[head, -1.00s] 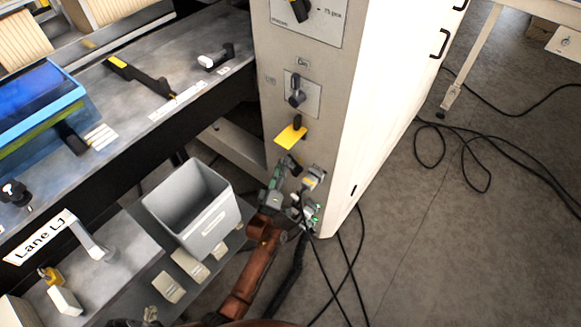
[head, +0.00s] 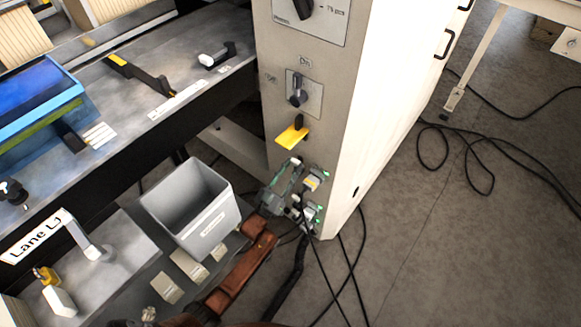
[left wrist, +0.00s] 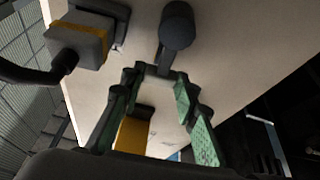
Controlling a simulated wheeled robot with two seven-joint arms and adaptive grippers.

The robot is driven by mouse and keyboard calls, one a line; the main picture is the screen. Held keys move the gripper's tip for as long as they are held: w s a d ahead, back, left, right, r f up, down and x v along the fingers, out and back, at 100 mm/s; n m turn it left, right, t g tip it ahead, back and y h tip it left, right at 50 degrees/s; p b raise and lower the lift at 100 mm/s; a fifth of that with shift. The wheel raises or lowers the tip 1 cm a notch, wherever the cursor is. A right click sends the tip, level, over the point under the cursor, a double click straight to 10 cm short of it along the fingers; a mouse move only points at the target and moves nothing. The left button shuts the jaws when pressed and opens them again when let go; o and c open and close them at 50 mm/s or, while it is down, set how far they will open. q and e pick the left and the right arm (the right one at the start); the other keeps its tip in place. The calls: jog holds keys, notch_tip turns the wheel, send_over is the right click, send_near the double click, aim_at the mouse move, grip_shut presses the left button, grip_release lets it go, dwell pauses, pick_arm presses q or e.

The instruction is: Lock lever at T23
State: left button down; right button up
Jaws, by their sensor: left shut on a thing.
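In the left wrist view, a black lever (left wrist: 176,27) with a thick rounded end stands out from the pale cabinet face. Its stem runs down to the tips of my left gripper (left wrist: 155,76), whose green-padded fingers are shut on it. In the head view my left gripper (head: 287,175) is at the cabinet's lower face, below a yellow plate (head: 291,137), and hides most of this lever. The yellow plate also shows in the left wrist view (left wrist: 132,137), beyond the fingers. No T23 label is readable. My right gripper is not in view.
Grey connectors (head: 315,180) with cables sit close beside my left gripper; one also shows in the left wrist view (left wrist: 80,42). A black rotary switch (head: 297,90) is higher on the cabinet (head: 345,130). A grey bin (head: 190,205) stands to the left. Cables lie on the floor.

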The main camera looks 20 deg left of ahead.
pick_arm(q)
jog(key=shift+s+d+f+m+h, duration=0.15)
jog(key=shift+d+m+h, duration=0.1)
jog(key=shift+m+h, duration=0.5)
jog(key=c, duration=1.5)
grip_release()
jog(key=v, duration=0.7)
jog(key=shift+s, duration=0.25)
